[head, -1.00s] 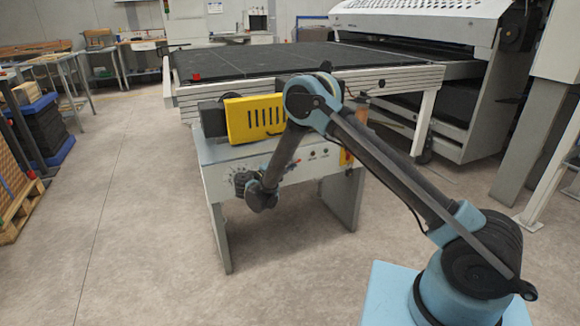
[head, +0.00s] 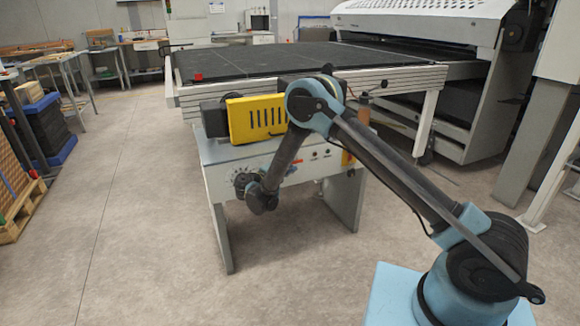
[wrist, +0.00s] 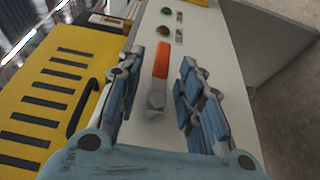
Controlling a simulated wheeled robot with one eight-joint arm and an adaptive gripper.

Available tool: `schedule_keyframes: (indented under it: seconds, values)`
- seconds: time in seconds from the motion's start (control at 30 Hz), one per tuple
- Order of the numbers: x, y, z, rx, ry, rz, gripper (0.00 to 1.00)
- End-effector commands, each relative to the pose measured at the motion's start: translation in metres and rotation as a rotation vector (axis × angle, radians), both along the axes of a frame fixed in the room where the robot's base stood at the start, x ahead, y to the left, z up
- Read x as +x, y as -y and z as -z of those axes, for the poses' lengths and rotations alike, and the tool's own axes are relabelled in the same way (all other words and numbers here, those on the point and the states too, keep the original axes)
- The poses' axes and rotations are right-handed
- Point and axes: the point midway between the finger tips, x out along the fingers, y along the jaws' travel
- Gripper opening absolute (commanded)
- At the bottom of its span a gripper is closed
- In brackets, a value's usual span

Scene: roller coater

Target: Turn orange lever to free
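The orange lever (wrist: 161,60) shows in the wrist view, with a grey metal hub (wrist: 156,98) at its near end on the pale panel. Its orange handle points away, toward the top of that picture. My gripper (wrist: 162,62) is open, with one blue-padded finger on each side of the lever and visible gaps between. Whether either finger touches it cannot be told for sure, but none appears to. In the head view the lever (head: 297,161) is a small orange bar lying about level on the machine's front panel; my gripper's fingers cannot be made out there.
A yellow slotted box (head: 257,118) sits above the panel, close on the left in the wrist view, with a black handle (wrist: 82,108). A green button (wrist: 166,11) and a red button (wrist: 163,30) lie past the lever. The floor (head: 130,230) in front is open.

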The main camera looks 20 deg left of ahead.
Motion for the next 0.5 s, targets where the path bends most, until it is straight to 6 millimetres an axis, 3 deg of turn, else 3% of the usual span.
schedule_keyframes:
  seconds: [0.17, 0.5]
  values:
    - [-0.019, -0.008, 0.0, 0.0, 0.0, -0.002, 0.34]
    - [-0.079, -0.031, 0.002, 0.0, -0.001, -0.003, 0.34]
